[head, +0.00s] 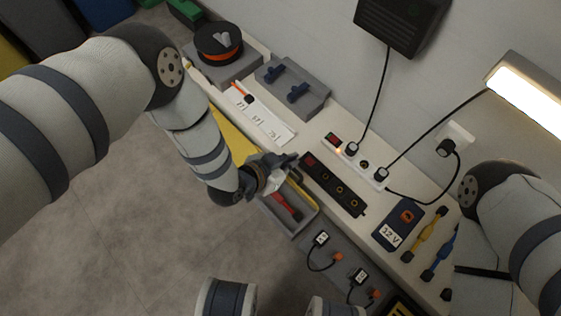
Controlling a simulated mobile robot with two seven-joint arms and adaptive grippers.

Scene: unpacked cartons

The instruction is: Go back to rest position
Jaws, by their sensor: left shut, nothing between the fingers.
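My left arm comes in from the left, and its gripper (290,160) is over the front edge of the bench, just left of the black power strip (333,184). The fingers are close together with nothing seen between them. My right arm shows at the right edge, bent over the right end of the bench. Its gripper is outside the picture.
The narrow bench (310,135) runs along the wall. It carries a white power strip (355,161) with plugs, a grey block with blue handles (292,88), a cable reel (218,42) and a 12 V box (398,223). An open drawer (284,222) holds a red tool.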

